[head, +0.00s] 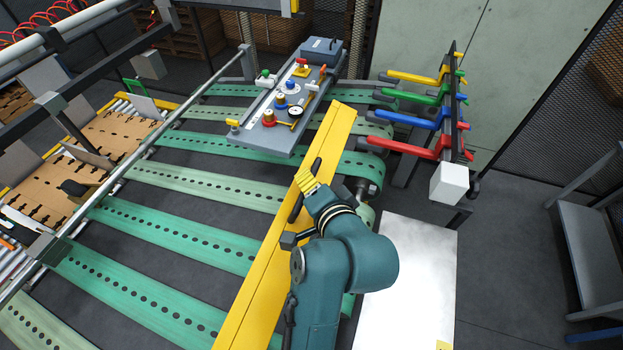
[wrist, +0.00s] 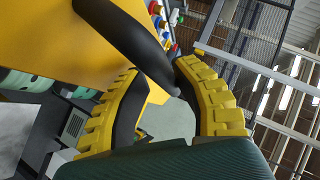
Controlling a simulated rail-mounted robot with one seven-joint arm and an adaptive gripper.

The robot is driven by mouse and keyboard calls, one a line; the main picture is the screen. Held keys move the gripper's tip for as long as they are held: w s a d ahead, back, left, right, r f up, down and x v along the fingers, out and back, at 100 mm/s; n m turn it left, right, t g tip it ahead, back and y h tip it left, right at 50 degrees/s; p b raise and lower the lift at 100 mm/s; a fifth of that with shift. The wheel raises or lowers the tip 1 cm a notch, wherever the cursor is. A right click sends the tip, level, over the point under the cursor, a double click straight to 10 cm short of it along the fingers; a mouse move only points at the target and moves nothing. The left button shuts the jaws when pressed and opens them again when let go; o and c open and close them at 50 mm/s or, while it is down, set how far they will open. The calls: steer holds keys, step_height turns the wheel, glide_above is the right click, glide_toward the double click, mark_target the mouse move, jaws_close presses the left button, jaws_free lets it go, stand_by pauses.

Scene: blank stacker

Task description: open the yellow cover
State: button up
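The yellow cover (head: 262,275) is a long narrow panel running along the right ends of the green belts in the head view. It also fills the upper left of the wrist view (wrist: 55,45). A black bar handle (head: 296,207) is on it; it crosses the top of the wrist view (wrist: 125,38). My gripper (head: 305,178) is at the handle. In the wrist view its two yellow, black-padded fingers (wrist: 156,72) stand apart, with the bar's near end between or just beyond their tips. The bar appears close to the right finger; contact is unclear.
A grey control panel (head: 262,133) with knobs and a gauge stands beyond the cover. Colored levers (head: 410,115) stick out from a rack at the right. A white-topped surface (head: 410,285) lies right of my arm. Green perforated belts (head: 170,235) spread left. Open floor is at the right.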

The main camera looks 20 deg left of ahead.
steer(key=shift+o, duration=1.3)
steer(key=shift+f, duration=0.2)
steer(key=shift+r, duration=0.1)
steer(key=shift+r, duration=0.1)
steer(key=shift+s+d+r, duration=0.15)
steer(key=shift+s, duration=0.05)
steer(key=v, duration=1.1)
steer(key=shift+s, duration=0.2)
steer(key=shift+d+r, duration=0.1)
steer(key=shift+d, duration=0.05)
